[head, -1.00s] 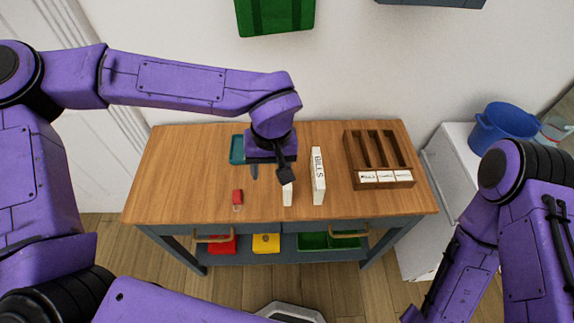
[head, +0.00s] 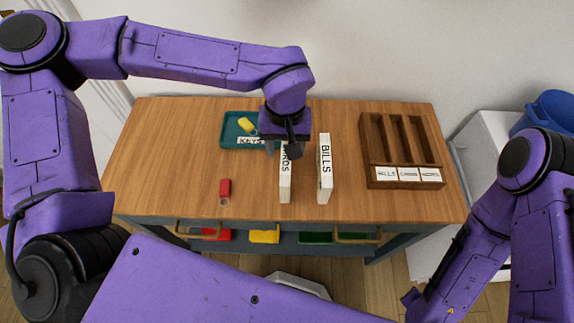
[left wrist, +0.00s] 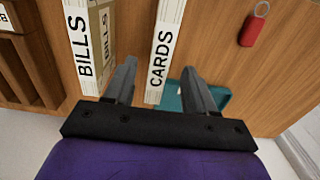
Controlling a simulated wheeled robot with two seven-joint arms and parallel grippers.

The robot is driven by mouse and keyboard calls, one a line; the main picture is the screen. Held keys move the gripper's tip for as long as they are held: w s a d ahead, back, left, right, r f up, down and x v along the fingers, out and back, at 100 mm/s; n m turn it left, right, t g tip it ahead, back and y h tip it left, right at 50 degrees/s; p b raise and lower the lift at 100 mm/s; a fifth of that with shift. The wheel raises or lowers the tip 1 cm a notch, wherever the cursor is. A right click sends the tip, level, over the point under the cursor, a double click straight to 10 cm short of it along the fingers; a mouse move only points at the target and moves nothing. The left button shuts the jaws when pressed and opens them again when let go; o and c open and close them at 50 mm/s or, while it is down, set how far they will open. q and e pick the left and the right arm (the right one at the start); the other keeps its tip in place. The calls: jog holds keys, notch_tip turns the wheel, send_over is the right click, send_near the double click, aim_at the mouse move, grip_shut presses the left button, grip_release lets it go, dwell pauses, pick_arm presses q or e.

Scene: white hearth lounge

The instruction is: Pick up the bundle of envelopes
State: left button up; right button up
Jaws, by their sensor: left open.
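Two narrow white upright bundles stand on the wooden table. One is labelled CARDS (head: 285,187), the other BILLS (head: 325,178) to its right; neither is visibly marked as envelopes. My left gripper (head: 281,151) is open over the far end of the CARDS bundle and hides part of it. In the left wrist view, the CARDS bundle (left wrist: 163,45) lies between the lines of the two open fingers (left wrist: 157,72), with nothing clamped. The BILLS bundle (left wrist: 82,45) is beside one finger, with a brown side showing. My right gripper is out of view.
A brown sorter (head: 375,172) with three labelled slots stands at the table's right. A teal tray (head: 230,132) labelled KEYS holds a yellow item. A red key tag (head: 225,187) lies near the front edge. The table's left end is clear.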

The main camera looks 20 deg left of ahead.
aim_at(285, 157)
pick_arm(q)
jog(key=shift+s+f, duration=0.15)
jog(key=shift+f, duration=0.35)
notch_tip(285, 157, down, 5)
jog(key=shift+r+p, duration=0.1)
jog(key=shift+p, duration=0.2)
jog(key=shift+s, duration=0.1)
grip_shut()
